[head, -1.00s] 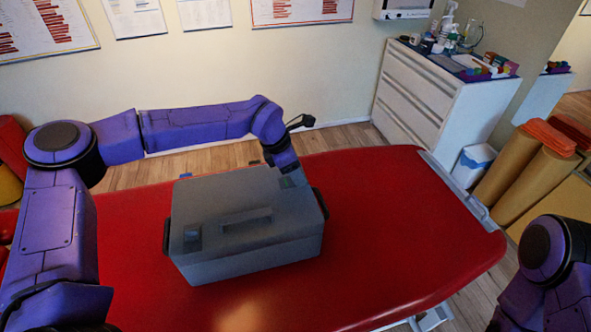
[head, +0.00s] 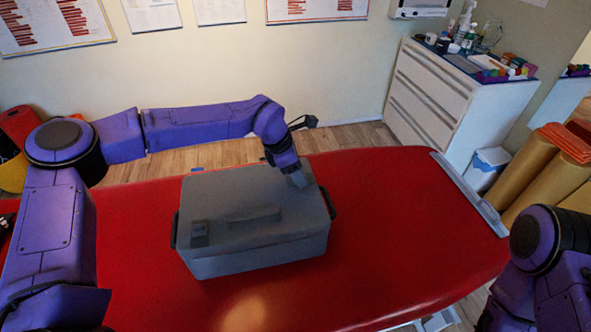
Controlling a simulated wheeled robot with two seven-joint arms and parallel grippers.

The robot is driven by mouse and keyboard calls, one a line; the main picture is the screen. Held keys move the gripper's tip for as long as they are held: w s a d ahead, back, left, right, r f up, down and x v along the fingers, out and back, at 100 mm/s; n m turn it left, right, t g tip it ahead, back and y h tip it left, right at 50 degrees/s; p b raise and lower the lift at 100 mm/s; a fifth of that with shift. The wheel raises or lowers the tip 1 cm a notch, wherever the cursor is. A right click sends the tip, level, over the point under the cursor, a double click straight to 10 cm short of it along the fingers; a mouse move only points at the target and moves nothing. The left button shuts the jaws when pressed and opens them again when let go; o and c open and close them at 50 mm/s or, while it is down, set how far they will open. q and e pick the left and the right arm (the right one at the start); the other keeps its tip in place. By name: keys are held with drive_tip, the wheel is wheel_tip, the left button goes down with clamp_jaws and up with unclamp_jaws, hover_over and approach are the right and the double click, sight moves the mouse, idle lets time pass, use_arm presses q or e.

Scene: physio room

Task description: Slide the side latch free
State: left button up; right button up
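A grey lidded case (head: 255,262) stands on the red padded table (head: 400,220), with a raised bar handle (head: 252,219) across its lid. A dark square latch (head: 199,234) sits on the lid's left front part. Dark side handles show at both ends, the right one (head: 329,203) clear of my gripper. My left gripper (head: 299,181) points down at the lid's back right part, its tips at or very near the surface. The gripper hides whatever lies under it, and its finger gap cannot be made out. My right gripper is out of view; only part of that arm shows.
The red table is bare to the right of the case. A white drawer unit (head: 440,105) with bottles and small boxes stands behind at the right. Rolled mats (head: 530,170) and a small white bin (head: 487,168) are beyond the table's right end.

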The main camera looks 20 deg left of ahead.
use_arm(q)
drive_tip(key=shift+a, duration=0.2)
drive_tip(key=shift+r, duration=0.2)
drive_tip(key=b+v, duration=0.1)
drive_tip(key=v, duration=0.9)
drive_tip(key=shift+b, duration=0.35)
